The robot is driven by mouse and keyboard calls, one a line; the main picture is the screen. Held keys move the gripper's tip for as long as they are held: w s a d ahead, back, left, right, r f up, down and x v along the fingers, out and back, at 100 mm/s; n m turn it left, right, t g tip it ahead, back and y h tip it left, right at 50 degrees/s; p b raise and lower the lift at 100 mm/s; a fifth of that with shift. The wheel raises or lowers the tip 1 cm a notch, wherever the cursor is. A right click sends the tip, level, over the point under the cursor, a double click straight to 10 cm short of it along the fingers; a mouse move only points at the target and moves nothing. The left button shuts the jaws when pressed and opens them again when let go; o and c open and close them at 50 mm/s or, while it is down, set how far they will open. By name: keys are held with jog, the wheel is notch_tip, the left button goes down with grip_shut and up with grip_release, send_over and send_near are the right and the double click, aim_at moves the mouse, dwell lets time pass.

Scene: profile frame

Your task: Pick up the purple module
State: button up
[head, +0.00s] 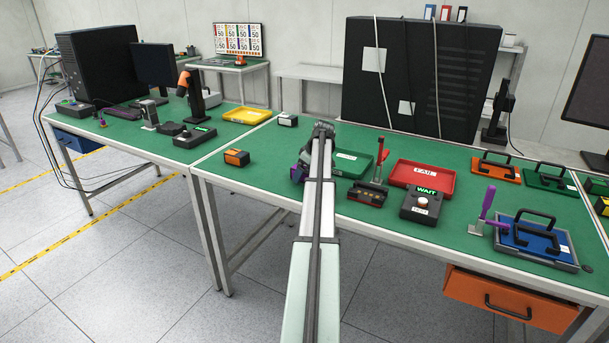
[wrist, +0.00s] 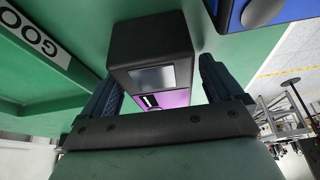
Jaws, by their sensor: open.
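The purple module (wrist: 165,98) is a dark box with a purple face and a grey panel in the wrist view. It sits on the green bench top between the two fingers of my gripper (wrist: 158,82). The fingers are open, one on each side of it. I cannot tell whether either finger touches it. In the head view a bit of the purple module (head: 302,172) shows at the left of my arm's end. My arm hides most of it and the fingers there.
A green tray (head: 352,164) labelled GOOD stands close at the right; it also shows in the wrist view (wrist: 75,118). A blue object (wrist: 275,12) is near the module. An orange module (head: 236,157) lies left, a white one (head: 288,120) behind. A red tray (head: 422,178) is farther right.

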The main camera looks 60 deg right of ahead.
jog(key=shift+f, duration=0.2)
jog(key=shift+c, duration=0.3)
jog(key=c, duration=1.1)
notch_tip(320, 180, up, 10)
jog(key=shift+r, duration=0.25)
